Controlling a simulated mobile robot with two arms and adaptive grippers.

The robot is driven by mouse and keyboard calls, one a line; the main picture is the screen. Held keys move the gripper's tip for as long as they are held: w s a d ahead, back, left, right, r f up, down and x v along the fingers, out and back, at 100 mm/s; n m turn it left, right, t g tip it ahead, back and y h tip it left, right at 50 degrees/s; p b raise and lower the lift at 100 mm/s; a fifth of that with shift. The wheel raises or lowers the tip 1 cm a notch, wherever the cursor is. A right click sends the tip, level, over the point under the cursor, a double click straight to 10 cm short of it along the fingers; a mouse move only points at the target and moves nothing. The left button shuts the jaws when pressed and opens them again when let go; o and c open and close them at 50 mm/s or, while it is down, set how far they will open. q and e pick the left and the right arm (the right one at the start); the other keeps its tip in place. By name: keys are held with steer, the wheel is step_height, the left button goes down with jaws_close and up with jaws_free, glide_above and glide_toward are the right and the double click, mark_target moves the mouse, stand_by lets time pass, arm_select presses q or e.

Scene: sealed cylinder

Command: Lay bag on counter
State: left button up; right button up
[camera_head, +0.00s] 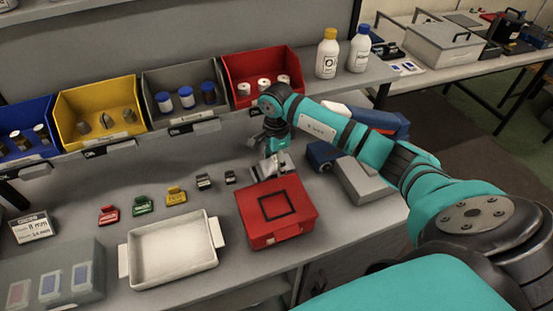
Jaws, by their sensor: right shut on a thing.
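My right gripper (271,142) reaches in from the right over the grey counter (210,262). It is shut on a small silvery bag (274,167), which hangs below the fingers just behind the red case. The gripper partly covers the top of the bag, and I cannot tell whether its lower edge touches the counter or the case. My left gripper is not in view.
A red case (277,211) with a black square outline and a white tray (172,252) stand in front. Red, green and yellow clips (176,195) and small dark blocks lie left. Coloured bins (97,110) line the shelf. Blue-grey objects (360,181) sit right, under my arm.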

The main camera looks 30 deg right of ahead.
mark_target(276, 161)
steer(key=shift+f, duration=0.1)
steer(key=o, duration=1.1)
steer(key=shift+o, duration=0.2)
steer(key=shift+r, duration=0.3)
step_height(276, 161, up, 6)
steer(key=shift+r+b, duration=0.15)
steer(key=shift+b, duration=0.75)
steer(key=shift+r, duration=0.45)
